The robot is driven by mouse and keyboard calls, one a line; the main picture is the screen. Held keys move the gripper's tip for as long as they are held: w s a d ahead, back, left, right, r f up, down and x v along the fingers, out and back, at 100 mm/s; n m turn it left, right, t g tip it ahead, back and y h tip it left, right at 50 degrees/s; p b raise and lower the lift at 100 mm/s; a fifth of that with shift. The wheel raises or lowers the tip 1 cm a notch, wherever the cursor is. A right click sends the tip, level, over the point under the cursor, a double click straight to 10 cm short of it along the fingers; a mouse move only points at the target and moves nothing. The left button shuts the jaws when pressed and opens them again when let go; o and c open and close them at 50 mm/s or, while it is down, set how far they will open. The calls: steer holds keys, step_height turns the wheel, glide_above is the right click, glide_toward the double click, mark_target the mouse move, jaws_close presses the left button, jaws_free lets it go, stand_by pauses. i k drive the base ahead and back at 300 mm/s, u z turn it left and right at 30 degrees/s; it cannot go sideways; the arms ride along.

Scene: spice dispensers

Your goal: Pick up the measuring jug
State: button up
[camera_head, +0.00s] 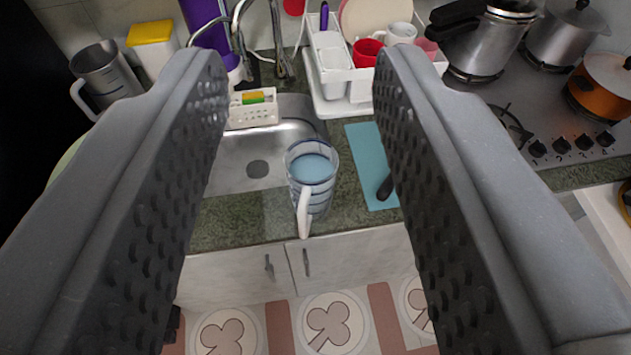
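A clear measuring jug (312,172) with dark markings and a pale handle stands near the front edge of the counter, between the sink and a blue mat. Its handle points toward me, and its inside looks pale blue. My gripper (300,70) is open and empty. Its two dark, studded fingers lie left and right of the jug in the picture, with wide gaps to it, and the jug appears beyond them. A second, grey see-through jug (106,75) with a handle on its left stands at the back left.
The sink (257,182) and its tap are behind the jug to the left. A white dish rack (335,106) stands at the back. A blue mat (366,150) with a dark-handled utensil lies right. Pots stand on the stove (500,92). Cabinet doors (240,278) are below the counter.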

mark_target(310, 163)
steer(key=u, duration=1.55)
steer(key=k, duration=1)
steer(key=z, duration=1.8)
steer(key=i, duration=1)
steer(key=u, duration=0.05)
